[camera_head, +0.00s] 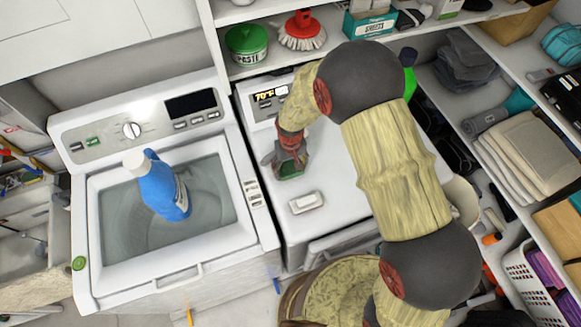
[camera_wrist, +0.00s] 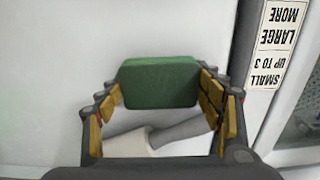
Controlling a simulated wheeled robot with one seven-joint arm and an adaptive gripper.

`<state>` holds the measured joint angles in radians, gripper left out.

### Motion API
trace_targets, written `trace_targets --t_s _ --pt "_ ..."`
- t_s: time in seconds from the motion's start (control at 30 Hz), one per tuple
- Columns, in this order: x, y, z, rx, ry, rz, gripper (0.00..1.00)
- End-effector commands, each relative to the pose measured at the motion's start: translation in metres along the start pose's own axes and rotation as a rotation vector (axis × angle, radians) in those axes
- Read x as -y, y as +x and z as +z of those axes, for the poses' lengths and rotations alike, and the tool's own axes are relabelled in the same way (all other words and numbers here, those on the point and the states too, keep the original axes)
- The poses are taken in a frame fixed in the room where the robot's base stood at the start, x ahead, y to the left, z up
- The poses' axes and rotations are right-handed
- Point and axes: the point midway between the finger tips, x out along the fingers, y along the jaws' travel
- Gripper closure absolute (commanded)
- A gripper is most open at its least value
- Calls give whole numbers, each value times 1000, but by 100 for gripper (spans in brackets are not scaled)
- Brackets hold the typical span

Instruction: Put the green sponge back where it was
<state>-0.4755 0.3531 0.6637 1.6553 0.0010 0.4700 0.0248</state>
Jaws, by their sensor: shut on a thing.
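The green sponge (camera_wrist: 160,83) is a rounded block between the fingers of my gripper (camera_wrist: 163,100) in the wrist view, with a finger at each side. In the head view my gripper (camera_head: 289,165) is over the left part of the white dryer top (camera_head: 335,190), and the sponge (camera_head: 290,170) shows small and dark green at its tips. I cannot tell whether the sponge touches the dryer top. A small white item (camera_head: 307,202) lies on the dryer top just in front of the gripper; a white and grey item (camera_wrist: 165,138) shows below the sponge in the wrist view.
A white washer (camera_head: 170,270) stands to the left, with a blue bottle (camera_head: 163,187) on its lid. A shelf above the dryer holds a green tub (camera_head: 247,43) and a red brush (camera_head: 302,31). Shelves with folded towels (camera_head: 530,150) line the right. The dryer top beside the gripper is mostly clear.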

Motion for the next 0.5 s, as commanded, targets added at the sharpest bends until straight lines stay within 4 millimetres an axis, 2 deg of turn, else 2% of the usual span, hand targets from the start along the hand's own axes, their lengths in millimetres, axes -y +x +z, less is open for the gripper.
trace_targets --t_s 0.03,0.07,0.37,0.5 --pt "0 3 0 0 0 0 65" --pt "0 2 0 0 0 0 32" --pt "0 2 0 0 0 0 15" --pt "0 2 0 0 0 0 15"
